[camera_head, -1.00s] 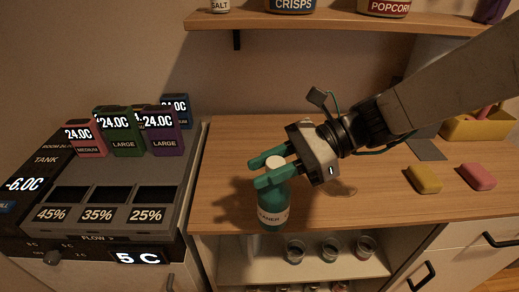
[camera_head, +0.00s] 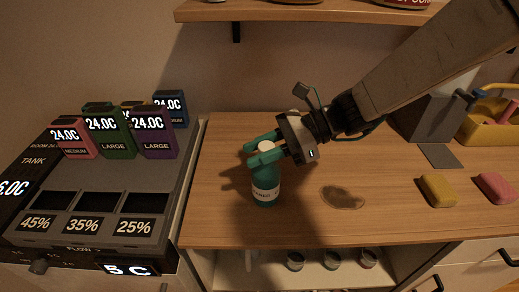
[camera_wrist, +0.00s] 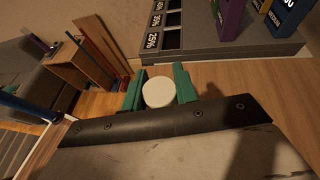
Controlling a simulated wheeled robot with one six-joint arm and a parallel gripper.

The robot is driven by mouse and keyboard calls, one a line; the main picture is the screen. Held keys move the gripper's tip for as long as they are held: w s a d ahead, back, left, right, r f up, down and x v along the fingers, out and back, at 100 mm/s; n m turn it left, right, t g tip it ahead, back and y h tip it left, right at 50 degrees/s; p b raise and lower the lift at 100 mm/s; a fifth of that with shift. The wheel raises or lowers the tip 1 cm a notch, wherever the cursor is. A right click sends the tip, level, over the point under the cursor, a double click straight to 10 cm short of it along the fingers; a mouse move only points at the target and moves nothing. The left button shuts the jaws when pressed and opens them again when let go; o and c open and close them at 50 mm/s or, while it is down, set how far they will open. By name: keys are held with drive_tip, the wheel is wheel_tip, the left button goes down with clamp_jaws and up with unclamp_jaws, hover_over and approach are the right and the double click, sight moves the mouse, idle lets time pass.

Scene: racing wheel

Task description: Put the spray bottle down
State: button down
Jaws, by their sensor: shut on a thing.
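The spray bottle (camera_head: 265,190) is green with a white label and a pale round cap, and it is upright over the left part of the wooden counter (camera_head: 220,220). My gripper (camera_head: 262,149) is shut on it near the top, with green fingers on either side of the cap. In the wrist view the pale cap (camera_wrist: 158,92) shows between the two green fingers (camera_wrist: 160,88). I cannot tell whether the bottle's base touches the counter.
A brown stain (camera_head: 342,197) lies right of the bottle. A yellow sponge (camera_head: 438,190) and a pink sponge (camera_head: 495,187) lie further right, near a yellow caddy (camera_head: 490,122). A dispenser machine (camera_head: 80,215) stands left. Cups sit on the shelf below the counter's front edge.

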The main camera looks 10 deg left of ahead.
drive_tip(key=shift+f, duration=0.25)
drive_tip(key=c, duration=1.1)
unclamp_jaws()
drive_tip(key=shift+s, duration=0.1)
drive_tip(key=shift+r, duration=0.1)
drive_tip(key=shift+d+r, duration=0.15)
drive_tip(key=shift+d, duration=0.1)
drive_tip(key=v, duration=1.1)
drive_tip(key=shift+w+d, duration=0.15)
drive_tip(key=shift+w, duration=0.15)
drive_tip(key=s+d+n+t+h, duration=0.2)
drive_tip(key=s+d+n+h, duration=0.2)
drive_tip(key=d, duration=0.4)
drive_tip(key=s+d+r+n+t+h, duration=0.1)
drive_tip(key=s+d+n+t+h, duration=0.1)
drive_tip(key=s+d+n+h, duration=0.2)
drive_tip(key=s+d+r+n+t+h, duration=0.1)
drive_tip(key=s+d+n+t+h, duration=0.2)
drive_tip(key=s+d, duration=0.6)
drive_tip(key=shift+s+d+n+h, duration=0.1)
drive_tip(key=shift+d+n+h, duration=0.4)
drive_tip(key=shift+d, duration=0.8)
drive_tip(key=shift+s+d+n+h, duration=0.1)
drive_tip(key=shift+d+n+h, duration=0.4)
drive_tip(key=shift+d, duration=0.8)
